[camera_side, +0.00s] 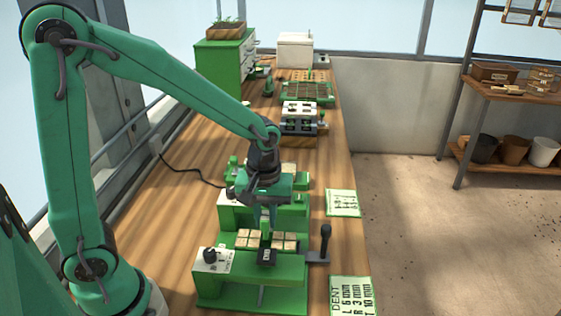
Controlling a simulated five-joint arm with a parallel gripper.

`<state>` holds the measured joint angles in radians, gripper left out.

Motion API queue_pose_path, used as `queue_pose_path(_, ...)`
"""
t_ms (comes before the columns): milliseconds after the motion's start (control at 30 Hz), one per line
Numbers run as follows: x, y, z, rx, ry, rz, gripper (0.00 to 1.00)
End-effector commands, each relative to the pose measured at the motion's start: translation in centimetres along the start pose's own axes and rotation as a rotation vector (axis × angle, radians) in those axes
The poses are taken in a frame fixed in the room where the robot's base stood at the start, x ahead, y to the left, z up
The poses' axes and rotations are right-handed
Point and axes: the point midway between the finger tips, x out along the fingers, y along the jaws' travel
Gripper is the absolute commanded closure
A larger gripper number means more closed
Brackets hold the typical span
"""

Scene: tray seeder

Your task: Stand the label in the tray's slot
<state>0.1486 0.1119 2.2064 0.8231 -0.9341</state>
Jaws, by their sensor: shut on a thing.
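My gripper (266,224) is over the middle of the near green machine, pointing down. It is shut on a small bright green piece, which I take to be the label (266,229); it looks upright. Pale square cells (284,244) lie in rows left and right under it, apparently the tray. A small black block (265,257) with a white mark sits just in front of and below the label. The slot itself cannot be made out, and I cannot tell whether the label's lower end touches anything.
The near green machine (250,298) has a white panel with a black knob (210,255) at left and a black lever (325,240) at right. Printed cards (343,203) lie along the bench's right edge. Farther back stand another machine (299,120) and a soil tray (307,92).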

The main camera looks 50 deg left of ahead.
Motion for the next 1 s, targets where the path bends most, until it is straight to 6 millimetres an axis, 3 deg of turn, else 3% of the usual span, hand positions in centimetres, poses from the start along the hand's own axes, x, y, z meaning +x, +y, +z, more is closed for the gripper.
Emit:
queue_pose_path(600, 3.3, 0.0, 0.0, 0.0, -0.001, -0.001, 1.0)
queue_pose_path(1000, 3.8, 0.0, 0.0, 0.0, 0.0, -0.001, 1.0)
